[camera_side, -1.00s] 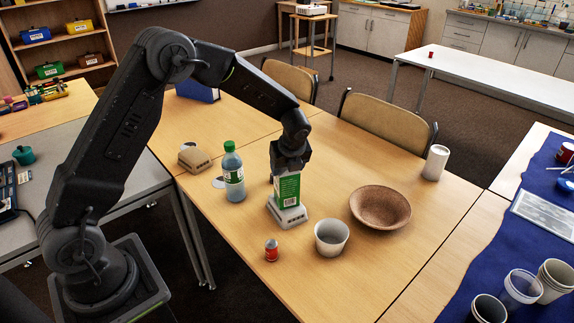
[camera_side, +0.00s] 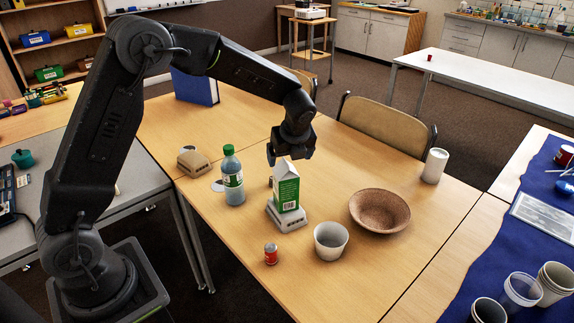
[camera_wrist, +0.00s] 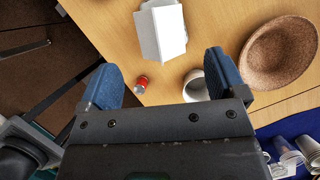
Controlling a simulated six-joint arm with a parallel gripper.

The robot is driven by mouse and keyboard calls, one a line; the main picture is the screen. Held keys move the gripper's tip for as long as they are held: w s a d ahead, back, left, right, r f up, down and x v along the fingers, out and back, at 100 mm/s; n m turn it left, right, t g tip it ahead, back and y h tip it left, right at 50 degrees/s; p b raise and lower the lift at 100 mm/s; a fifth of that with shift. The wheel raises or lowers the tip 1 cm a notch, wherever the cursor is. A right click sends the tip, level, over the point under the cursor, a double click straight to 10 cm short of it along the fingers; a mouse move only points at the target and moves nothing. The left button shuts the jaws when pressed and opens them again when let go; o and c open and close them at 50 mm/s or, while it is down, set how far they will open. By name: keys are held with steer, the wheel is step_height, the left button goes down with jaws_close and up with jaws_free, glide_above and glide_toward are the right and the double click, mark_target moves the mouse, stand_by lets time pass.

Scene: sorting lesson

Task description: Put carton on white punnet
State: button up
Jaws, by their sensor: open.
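The green and white carton (camera_side: 285,190) stands upright on the upturned white punnet (camera_side: 291,224), in the middle of the table in the side view. My gripper (camera_side: 286,158) is just above and behind the carton's gabled top, apart from it. In the wrist view the carton's white top (camera_wrist: 161,32) lies ahead of my open fingers (camera_wrist: 160,80), with nothing between them. I cannot make out the punnet clearly from the wrist.
A green-capped bottle (camera_side: 232,178) stands left of the carton and a tan upturned punnet (camera_side: 194,162) farther left. A small red can (camera_side: 271,254), a white cup (camera_side: 331,241) and a brown bowl (camera_side: 380,210) are in front and right. A white cylinder (camera_side: 434,166) stands at the right edge.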

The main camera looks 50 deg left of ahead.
steer(key=s+d+r+n+t+h, duration=0.1)
steer(key=s+d+r+n, duration=0.2)
steer(key=s+r+n, duration=0.65)
steer(key=s+d+r+n+t+h, duration=0.1)
steer(key=s+d+r+n, duration=0.1)
steer(key=s+n, duration=0.4)
steer(key=s+d+r+n+t+h, duration=0.2)
steer(key=s+n, duration=0.5)
steer(key=s, duration=0.6)
steer(key=shift+r, duration=0.4)
